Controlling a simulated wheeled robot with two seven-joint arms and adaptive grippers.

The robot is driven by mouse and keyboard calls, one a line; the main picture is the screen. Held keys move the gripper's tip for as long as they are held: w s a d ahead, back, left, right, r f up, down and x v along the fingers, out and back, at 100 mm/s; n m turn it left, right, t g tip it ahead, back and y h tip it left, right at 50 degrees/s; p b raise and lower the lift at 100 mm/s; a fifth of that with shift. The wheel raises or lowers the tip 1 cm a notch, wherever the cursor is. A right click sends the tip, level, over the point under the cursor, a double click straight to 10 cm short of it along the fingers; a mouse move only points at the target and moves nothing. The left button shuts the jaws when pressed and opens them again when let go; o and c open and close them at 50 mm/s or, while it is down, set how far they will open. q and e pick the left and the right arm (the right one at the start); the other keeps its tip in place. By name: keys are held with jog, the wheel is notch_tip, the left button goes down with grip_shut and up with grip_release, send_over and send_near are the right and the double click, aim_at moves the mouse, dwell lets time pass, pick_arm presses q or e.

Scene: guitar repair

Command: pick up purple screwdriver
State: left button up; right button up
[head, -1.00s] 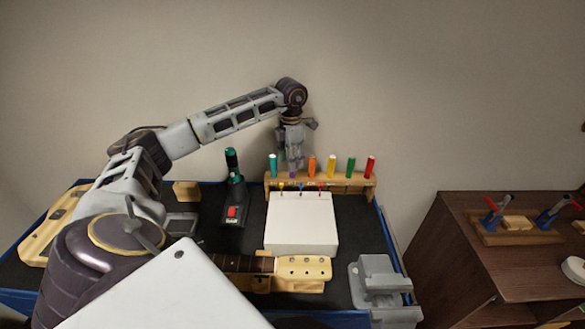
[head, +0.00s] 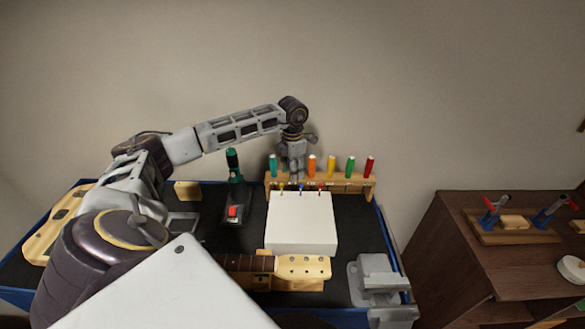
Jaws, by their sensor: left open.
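A wooden rack (head: 340,184) stands at the back of the bench with a row of coloured screwdrivers in it. Teal (head: 273,163), orange (head: 312,163), yellow-orange (head: 332,165), green (head: 350,165) and red (head: 369,165) handles show upright. The purple screwdriver is not visible now; my left gripper covers the slot between the teal and orange handles. My left gripper (head: 296,178) points down at that slot, with its fingers open. Whether it touches the handle cannot be told. My right gripper is not in view.
A white box (head: 302,228) stands just in front of the rack. A green-topped power tool (head: 235,188) is to the left. A guitar neck (head: 290,268) and a grey vise (head: 374,280) are nearer. A brown cabinet (head: 440,240) stands right.

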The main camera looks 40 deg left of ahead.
pick_arm(q)
jog(key=shift+c, duration=0.4)
grip_shut()
jog(key=shift+r, duration=0.8)
notch_tip(320, 180, up, 16)
jog(key=b, duration=0.1)
jog(key=shift+r+b, duration=0.25)
jog(key=shift+b, duration=0.05)
